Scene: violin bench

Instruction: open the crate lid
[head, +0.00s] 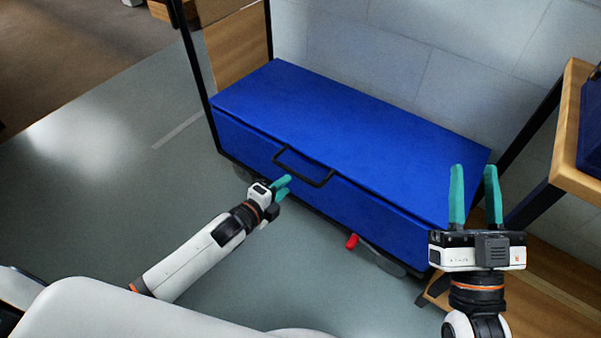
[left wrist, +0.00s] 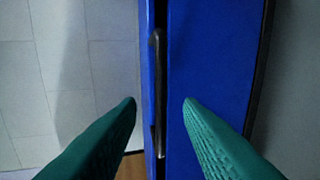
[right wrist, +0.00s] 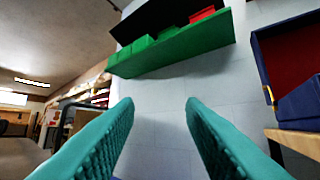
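The blue crate (head: 290,180) is long and stands below the wall, its flat lid (head: 350,125) down. A black bar handle (head: 322,184) is on the front near the lid edge. In the left wrist view, the handle (left wrist: 158,60) runs along a narrow dark gap between two blue panels. My left gripper (head: 285,186) is open just in front of the handle. Its fingertips (left wrist: 160,101) lie either side of the handle in the picture; I see no contact. My right gripper (head: 474,168) is open and empty, pointing up near the crate's right end.
A wooden table (head: 575,140) with a dark blue case (head: 591,130) stands at the right. A red lever (head: 352,241) is low at the crate's front. A green shelf (right wrist: 170,50) hangs on the wall. The floor at left is clear.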

